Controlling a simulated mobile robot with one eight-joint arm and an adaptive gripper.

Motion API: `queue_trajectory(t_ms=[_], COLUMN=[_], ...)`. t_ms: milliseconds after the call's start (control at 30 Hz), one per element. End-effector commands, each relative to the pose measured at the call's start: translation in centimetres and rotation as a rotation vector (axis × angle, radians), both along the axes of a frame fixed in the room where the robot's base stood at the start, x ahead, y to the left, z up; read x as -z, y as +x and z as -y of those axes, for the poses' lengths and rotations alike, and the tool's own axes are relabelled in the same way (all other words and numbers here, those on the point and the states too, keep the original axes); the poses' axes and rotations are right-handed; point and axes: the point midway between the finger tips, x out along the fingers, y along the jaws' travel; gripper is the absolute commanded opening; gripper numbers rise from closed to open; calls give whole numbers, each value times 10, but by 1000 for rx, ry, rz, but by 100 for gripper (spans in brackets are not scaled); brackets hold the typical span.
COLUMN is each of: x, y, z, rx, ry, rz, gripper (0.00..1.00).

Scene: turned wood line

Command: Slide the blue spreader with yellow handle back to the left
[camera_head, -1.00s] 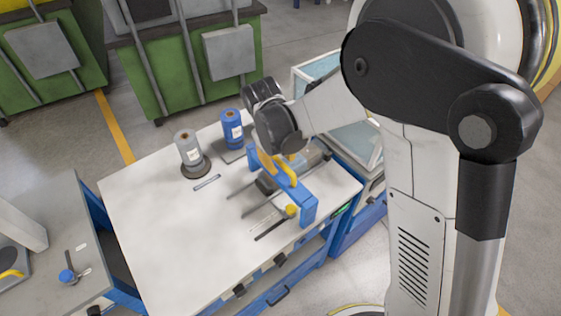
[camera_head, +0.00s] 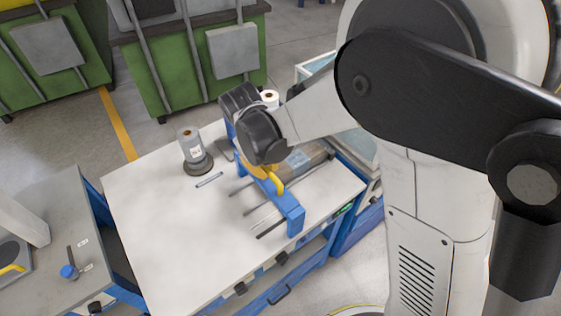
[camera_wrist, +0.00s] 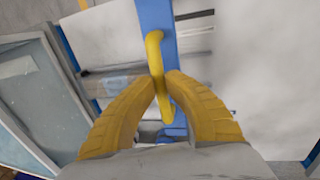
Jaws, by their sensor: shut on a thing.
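The blue spreader (camera_head: 293,217) is a long bar lying across dark rails (camera_head: 259,209) on the right part of the white table. Its curved yellow handle (camera_head: 280,185) stands on it. My gripper (camera_wrist: 163,82) has yellow ribbed fingers, closed on the yellow handle (camera_wrist: 154,50) in the wrist view. The blue bar (camera_wrist: 155,14) runs beside the handle there. In the head view my wrist hides the far part of the spreader and most of the fingers.
A grey roll (camera_head: 191,146) on a round dark base stands at the back left of the white table (camera_head: 160,230). A flat grey piece (camera_head: 209,180) lies left of the rails. The table's left and front are clear.

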Motion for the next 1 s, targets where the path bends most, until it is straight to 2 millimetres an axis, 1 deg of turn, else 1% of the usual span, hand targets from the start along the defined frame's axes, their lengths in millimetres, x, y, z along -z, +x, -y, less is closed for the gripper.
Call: queue_trajectory(t_ms=[33, 300, 400, 600, 700, 800, 1000], x=[2, 3, 2, 2, 2, 1, 1], y=[-11, -64, -82, -111, -122, -130, -139], z=[-15, -92, -118, -163, -179, -191, -203], rx=[-8, -8, -8, -6, -4, -3, 0], ry=[0, 0, 0, 0, 1, -1, -1], rz=[-3, -3, -3, -2, -3, -3, -3], gripper=[0, 0, 0, 0, 0, 0, 0])
